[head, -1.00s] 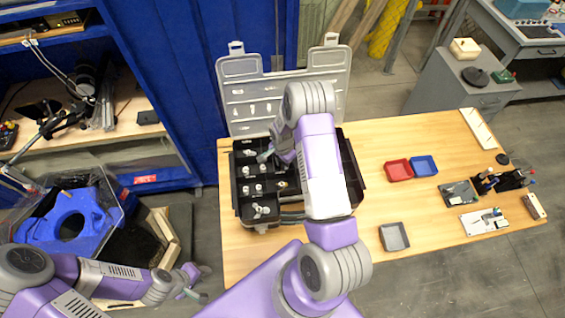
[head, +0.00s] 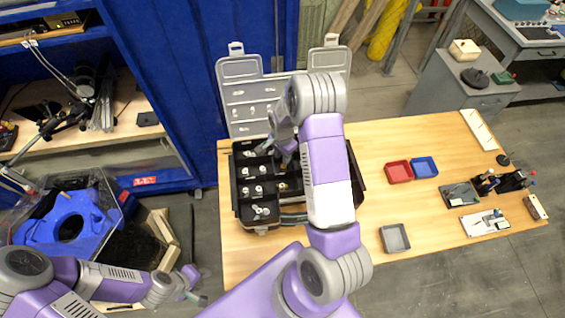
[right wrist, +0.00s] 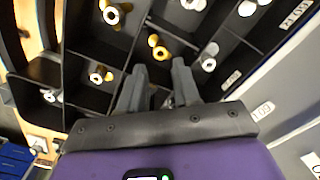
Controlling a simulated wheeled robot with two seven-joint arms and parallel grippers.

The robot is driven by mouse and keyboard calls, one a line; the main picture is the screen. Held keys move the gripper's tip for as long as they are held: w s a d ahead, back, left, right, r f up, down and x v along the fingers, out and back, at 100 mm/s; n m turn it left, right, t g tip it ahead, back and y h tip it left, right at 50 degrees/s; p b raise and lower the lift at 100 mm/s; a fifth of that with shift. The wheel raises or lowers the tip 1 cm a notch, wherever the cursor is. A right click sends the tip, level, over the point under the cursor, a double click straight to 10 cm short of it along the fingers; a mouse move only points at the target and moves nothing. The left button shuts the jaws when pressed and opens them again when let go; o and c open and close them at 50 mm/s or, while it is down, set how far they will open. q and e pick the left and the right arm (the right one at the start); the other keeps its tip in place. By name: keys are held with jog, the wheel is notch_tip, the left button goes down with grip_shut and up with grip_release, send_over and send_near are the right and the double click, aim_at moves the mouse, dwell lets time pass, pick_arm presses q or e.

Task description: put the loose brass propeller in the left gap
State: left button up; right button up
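An open black case (head: 244,222) with compartments stands on the table and holds several small fittings, some with brass-coloured parts. My right gripper (head: 276,153) is over the back of its compartments. In the right wrist view my right gripper (right wrist: 160,75) is open, its fingers apart among the compartments. A brass-topped fitting (right wrist: 158,48) shows just beyond the fingertips, and another brass-ringed fitting (right wrist: 100,75) is left of them. I cannot tell which piece is the loose brass propeller, nor make out the left gap. My left gripper (head: 193,285) is open and empty, off the table's left edge.
The case's grey lid (head: 252,95) stands upright behind it. A red tray (head: 398,171), a blue tray (head: 424,167) and a grey tray (head: 394,238) lie to the right. A clear tank with a blue ring-shaped part (head: 70,222) is at the left. The table's front middle is clear.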

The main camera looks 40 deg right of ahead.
notch_tip(320, 180, up, 6)
jog(key=shift+f, duration=0.1)
dwell(0.6)
